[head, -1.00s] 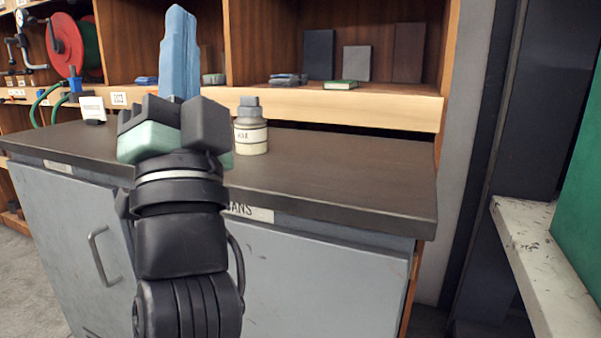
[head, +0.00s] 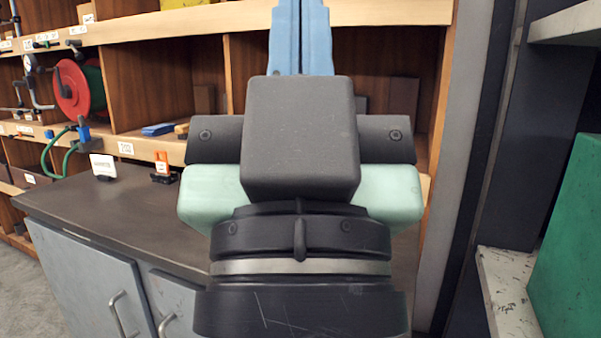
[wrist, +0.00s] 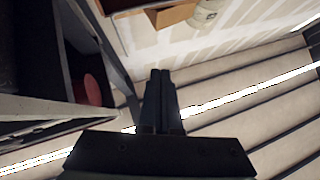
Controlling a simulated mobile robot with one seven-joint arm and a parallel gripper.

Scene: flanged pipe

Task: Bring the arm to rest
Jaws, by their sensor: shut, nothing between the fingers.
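My gripper (head: 300,38) stands upright in the middle of the head view, close to the camera. Its blue fingers lie side by side, shut and empty, with their tips cut off by the top edge. My wrist hides the middle of the shelf unit and much of the counter. In the wrist view my gripper (wrist: 160,78) is also shut, pointing up toward the ceiling and a pale wall.
A dark counter (head: 110,215) over grey cabinets stands in front of wooden shelves (head: 150,75). A red reel (head: 72,88) sits on the left shelf. A small white sign (head: 103,166) stands on the counter. A green box (head: 570,245) is on a ledge at the right.

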